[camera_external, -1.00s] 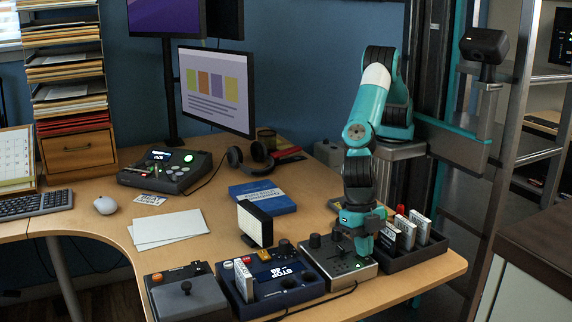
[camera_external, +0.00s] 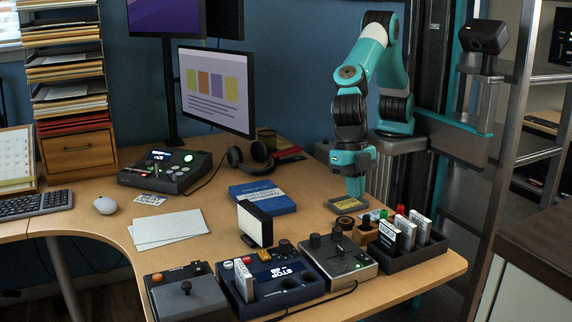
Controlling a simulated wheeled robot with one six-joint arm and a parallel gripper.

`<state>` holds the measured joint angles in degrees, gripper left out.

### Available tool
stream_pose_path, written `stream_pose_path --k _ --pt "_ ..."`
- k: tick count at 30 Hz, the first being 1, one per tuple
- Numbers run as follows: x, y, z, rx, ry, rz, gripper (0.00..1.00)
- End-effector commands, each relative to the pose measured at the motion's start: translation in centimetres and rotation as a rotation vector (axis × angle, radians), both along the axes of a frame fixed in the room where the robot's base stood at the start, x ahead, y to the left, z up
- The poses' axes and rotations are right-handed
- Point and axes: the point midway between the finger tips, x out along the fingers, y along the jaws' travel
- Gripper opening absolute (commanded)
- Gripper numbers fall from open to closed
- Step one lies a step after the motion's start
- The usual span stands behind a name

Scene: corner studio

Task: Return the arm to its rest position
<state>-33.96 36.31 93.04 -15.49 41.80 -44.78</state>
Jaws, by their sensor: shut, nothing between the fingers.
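My gripper (camera_external: 355,187) hangs pointing down at the end of my teal and black arm, above the back right part of the desk. It is shut and empty. It is above and behind the grey control box (camera_external: 338,262) with dark knobs, clear of it. A small yellow-topped item (camera_external: 348,204) lies on the desk just below the fingertips; the gap between them is hard to judge. My arm is bent, with its elbow high beside the dark column.
A dark tray (camera_external: 408,254) with several upright white cartridges stands at the right edge. A blue console (camera_external: 270,285), a white light panel (camera_external: 255,224) and a blue book (camera_external: 262,197) lie to the left. Papers (camera_external: 168,229) lie further left, with bare wood around them.

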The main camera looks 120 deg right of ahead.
Motion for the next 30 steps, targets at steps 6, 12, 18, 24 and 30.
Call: stream_pose_path --k 6,12,18,24,30 --pt "0.0 0.0 0.0 0.0 0.0 0.0 0.0" --pt "-0.4 -0.8 1.3 0.006 0.005 -0.03 0.0" --pt "-4.7 -7.0 8.4 0.038 0.067 -0.265 0.0" --pt "-13.4 -14.4 14.1 0.078 0.17 -0.595 0.0" --pt "-20.5 -18.2 15.5 0.105 0.251 -0.828 0.0"
